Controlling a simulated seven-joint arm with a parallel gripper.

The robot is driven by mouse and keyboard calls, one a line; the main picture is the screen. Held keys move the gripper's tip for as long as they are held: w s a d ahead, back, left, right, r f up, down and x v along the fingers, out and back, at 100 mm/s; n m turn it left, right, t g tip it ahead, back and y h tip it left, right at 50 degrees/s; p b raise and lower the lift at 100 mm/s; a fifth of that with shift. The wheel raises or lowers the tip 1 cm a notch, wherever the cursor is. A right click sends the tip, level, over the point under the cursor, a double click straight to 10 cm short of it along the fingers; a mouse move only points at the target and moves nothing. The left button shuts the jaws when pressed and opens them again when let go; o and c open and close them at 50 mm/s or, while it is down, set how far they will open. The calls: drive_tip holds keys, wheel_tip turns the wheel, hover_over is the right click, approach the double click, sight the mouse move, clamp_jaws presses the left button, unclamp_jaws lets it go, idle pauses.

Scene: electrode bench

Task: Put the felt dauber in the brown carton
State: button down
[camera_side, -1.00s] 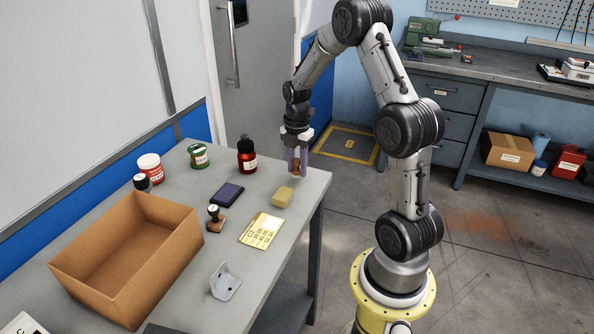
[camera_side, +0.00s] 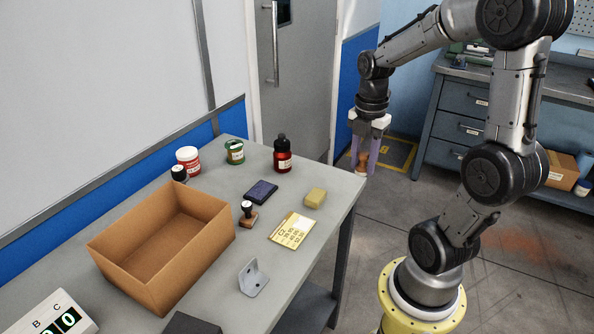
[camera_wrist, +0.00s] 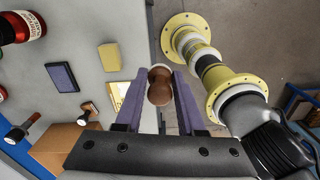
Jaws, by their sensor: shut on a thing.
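The felt dauber (camera_side: 362,164) is a brown, waisted wooden piece held upright between my gripper's fingers; its felt end is not clear. It also shows in the wrist view (camera_wrist: 159,86). My gripper (camera_side: 368,158) has purple fingers shut on it, and appears near the table's far right corner, apart from the tabletop. The brown carton (camera_side: 210,248) stands open and empty-looking on the left part of the table, well away from my gripper. In the wrist view the carton (camera_wrist: 62,148) shows only partly at lower left, behind my gripper.
On the table (camera_side: 325,185) are a hand stamp (camera_side: 248,214), dark pad (camera_side: 261,192), yellow block (camera_side: 315,197), yellow card (camera_side: 293,230) and grey bracket (camera_side: 253,278). A red bottle (camera_side: 282,158), green-labelled jar (camera_side: 235,152) and red-white jar (camera_side: 188,158) stand at the back.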

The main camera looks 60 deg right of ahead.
drive_tip(key=shift+s+a+r, duration=0.1)
drive_tip(key=shift+s, duration=0.05)
drive_tip(key=w+d+r+n, duration=0.1)
drive_tip(key=w+r+n, duration=0.3)
drive_tip(key=w, duration=0.7)
drive_tip(key=w+a+r+n, duration=0.2)
drive_tip(key=w+a+n, duration=0.1)
drive_tip(key=w+a, duration=0.8)
drive_tip(key=n, duration=0.6)
hover_over(154, 260)
drive_tip(key=s, duration=0.3)
wheel_tip(154, 260, down, 8)
drive_tip(key=shift+n, duration=0.3)
drive_tip(key=f, duration=0.2)
drive_tip(key=a+f, duration=0.1)
drive_tip(key=f, duration=0.1)
drive_tip(key=shift+a+f, duration=0.2)
drive_tip(key=shift+f, duration=3)
